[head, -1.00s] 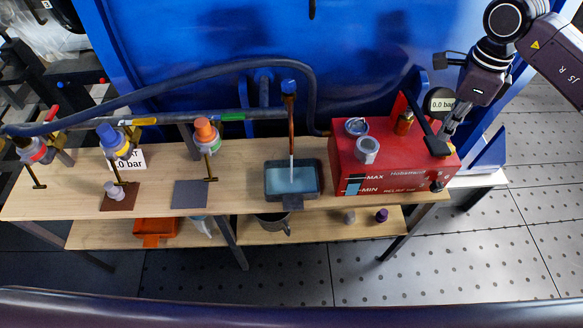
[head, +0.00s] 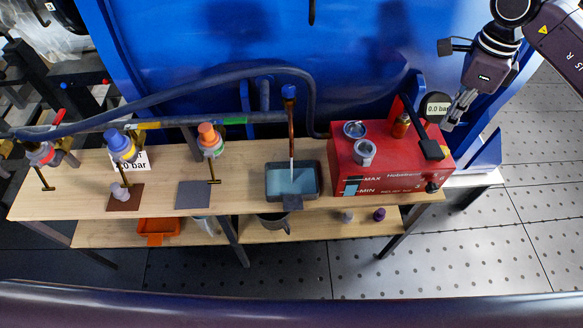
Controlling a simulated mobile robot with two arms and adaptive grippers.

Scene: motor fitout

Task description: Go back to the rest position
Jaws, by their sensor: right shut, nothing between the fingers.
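My left gripper does not show.
A wooden bench (head: 245,160) runs across the view. On it are a basin of bluish liquid (head: 291,181), a brown pad (head: 125,197) and a grey pad (head: 193,195). Several capped valves, such as the orange-capped one (head: 208,138), stand along the pipe. Open floor (head: 480,240) lies right.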

